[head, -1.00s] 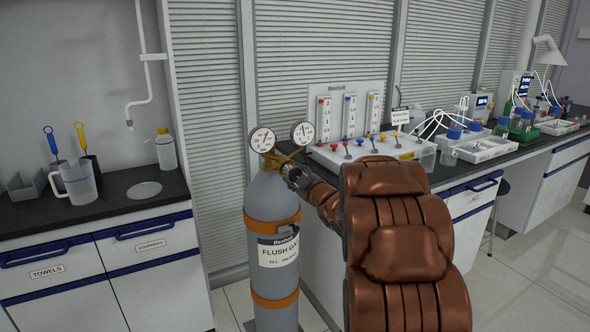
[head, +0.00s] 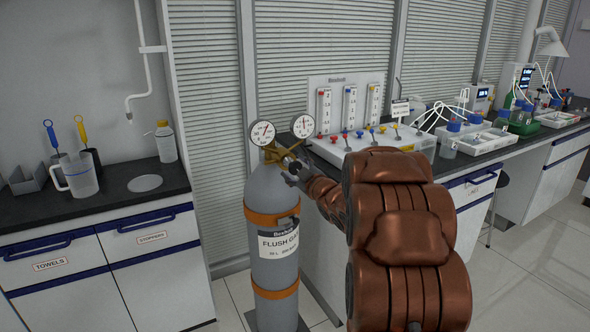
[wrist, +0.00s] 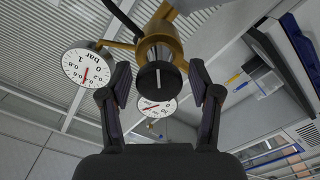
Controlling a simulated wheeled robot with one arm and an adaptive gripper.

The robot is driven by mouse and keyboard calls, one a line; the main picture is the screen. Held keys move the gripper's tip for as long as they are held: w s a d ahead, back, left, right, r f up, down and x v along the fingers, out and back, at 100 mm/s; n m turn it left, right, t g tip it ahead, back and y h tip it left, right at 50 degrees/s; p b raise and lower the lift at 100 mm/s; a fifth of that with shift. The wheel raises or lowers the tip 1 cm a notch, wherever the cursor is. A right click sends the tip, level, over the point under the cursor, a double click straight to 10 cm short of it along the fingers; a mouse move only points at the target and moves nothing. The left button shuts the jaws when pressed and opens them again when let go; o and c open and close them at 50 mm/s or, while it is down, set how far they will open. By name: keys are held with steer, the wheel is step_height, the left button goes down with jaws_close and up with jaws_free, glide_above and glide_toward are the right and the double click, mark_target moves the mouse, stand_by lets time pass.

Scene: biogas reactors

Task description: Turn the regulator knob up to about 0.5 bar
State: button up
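The regulator knob (wrist: 158,76) is a black cylinder with a white line on its face, on a brass regulator body (wrist: 160,42). In the head view the regulator (head: 274,156) tops the grey flush gas cylinder (head: 273,200). My gripper (wrist: 159,84) is open, with a finger on each side of the knob and gaps visible between. In the head view my gripper (head: 294,168) is at the regulator's right side, partly hidden by my arm. A gauge marked bar (wrist: 86,67) has a red needle; its exact reading is unclear. The second gauge (wrist: 154,106) shows between the fingers.
A white flowmeter panel (head: 350,110) and valve box (head: 365,145) stand on the bench right behind the cylinder. A left counter (head: 110,200) holds a jug (head: 77,177) and a bottle (head: 165,143). Open floor lies at the right.

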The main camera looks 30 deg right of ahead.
steer(key=shift+o, duration=0.2)
steer(key=s+a, duration=0.1)
steer(key=s, duration=1.1)
stand_by(0.8)
